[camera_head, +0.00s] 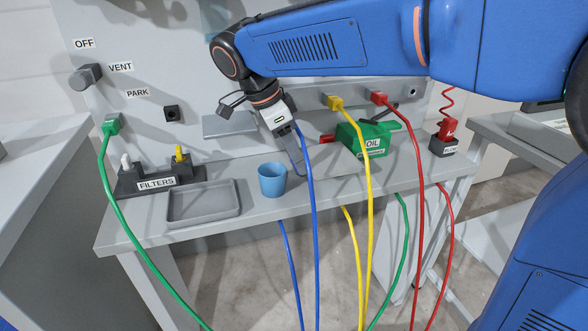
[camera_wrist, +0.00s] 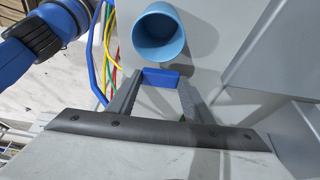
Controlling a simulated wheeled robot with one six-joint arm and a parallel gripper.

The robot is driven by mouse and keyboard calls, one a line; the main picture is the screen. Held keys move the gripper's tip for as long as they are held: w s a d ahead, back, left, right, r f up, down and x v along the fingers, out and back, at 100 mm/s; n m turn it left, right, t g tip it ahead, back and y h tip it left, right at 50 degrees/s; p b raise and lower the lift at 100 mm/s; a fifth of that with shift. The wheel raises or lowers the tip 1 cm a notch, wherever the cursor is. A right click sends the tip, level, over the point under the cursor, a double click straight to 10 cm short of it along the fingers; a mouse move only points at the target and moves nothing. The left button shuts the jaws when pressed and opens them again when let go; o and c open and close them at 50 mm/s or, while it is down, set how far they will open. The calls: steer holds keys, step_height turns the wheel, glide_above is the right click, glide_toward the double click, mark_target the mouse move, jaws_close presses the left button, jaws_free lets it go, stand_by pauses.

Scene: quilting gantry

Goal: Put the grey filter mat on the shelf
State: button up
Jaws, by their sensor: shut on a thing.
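A blue piece (camera_wrist: 161,78) shows between two dark arms. The shelf (camera_head: 229,124) is on the back panel, left of my gripper.
A blue cup (camera_head: 272,180) stands close to my gripper. A grey tray (camera_head: 204,219) and the FILTERS holder (camera_head: 155,186) are to the left. Blue, yellow and red cables (camera_head: 369,200) hang across the bench front.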

mark_target(294, 167)
steer(key=shift+f, duration=1.95)
steer(key=shift+w+f, duration=0.2)
steer(key=shift+f, duration=0.15)
steer(key=o, duration=1)
steer(key=shift+o, duration=0.2)
steer(key=v, duration=1.2)
